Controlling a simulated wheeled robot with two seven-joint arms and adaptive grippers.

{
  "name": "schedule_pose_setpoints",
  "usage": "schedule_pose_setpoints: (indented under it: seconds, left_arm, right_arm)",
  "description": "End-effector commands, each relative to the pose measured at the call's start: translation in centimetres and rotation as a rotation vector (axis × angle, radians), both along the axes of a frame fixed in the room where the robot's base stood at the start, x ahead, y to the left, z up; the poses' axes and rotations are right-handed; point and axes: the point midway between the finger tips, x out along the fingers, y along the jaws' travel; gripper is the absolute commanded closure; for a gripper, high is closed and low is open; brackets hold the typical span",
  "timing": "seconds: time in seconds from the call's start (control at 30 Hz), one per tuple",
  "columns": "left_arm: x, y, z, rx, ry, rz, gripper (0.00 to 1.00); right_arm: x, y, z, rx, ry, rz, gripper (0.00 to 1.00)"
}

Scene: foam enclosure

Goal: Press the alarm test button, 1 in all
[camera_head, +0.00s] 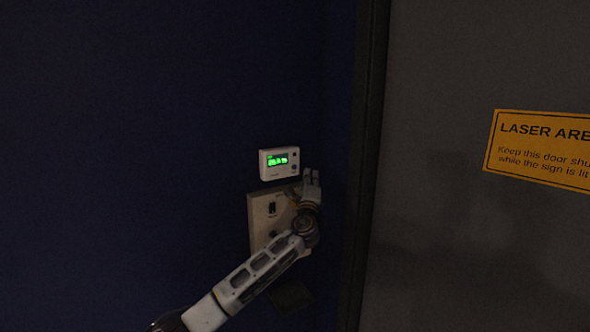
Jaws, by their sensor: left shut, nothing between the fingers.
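A small white alarm unit (279,164) with a lit green display is fixed to the dark blue wall. Small buttons (294,167) show on its right side, too small to read. My left gripper (311,174) is shut and empty, just to the lower right of the alarm unit. Its fingertips point up, close to the unit's lower right corner. I cannot tell whether they touch it. My right gripper is not in view.
A beige switch plate (262,210) is on the wall under the alarm unit, partly hidden by my left arm. A dark door frame (366,150) and a grey door with a yellow laser warning sign (540,150) stand to the right. The wall on the left is bare.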

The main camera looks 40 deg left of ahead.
Motion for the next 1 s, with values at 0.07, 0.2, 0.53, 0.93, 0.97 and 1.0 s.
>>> schedule_pose_setpoints:
  seconds: [0.07,0.2,0.53,0.93,0.97,1.0]
  left_arm:
    - [0.3,0.7,0.0,0.002,0.001,0.001,1.00]
    - [0.8,1.9,0.0,0.001,-0.001,0.001,1.00]
    - [1.6,3.8,-0.1,0.001,0.000,-0.001,1.00]
    - [1.8,4.2,0.0,0.000,0.000,-0.001,1.00]
    - [1.8,4.2,0.0,0.000,0.000,-0.001,1.00]
    - [1.8,4.2,0.0,0.000,0.000,-0.001,1.00]
  right_arm:
    - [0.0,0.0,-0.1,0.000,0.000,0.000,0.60]
    - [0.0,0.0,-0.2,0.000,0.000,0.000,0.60]
    - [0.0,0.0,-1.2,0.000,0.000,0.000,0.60]
    - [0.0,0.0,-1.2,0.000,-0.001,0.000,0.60]
    - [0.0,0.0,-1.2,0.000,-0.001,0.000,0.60]
    - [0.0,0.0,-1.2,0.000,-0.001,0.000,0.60]
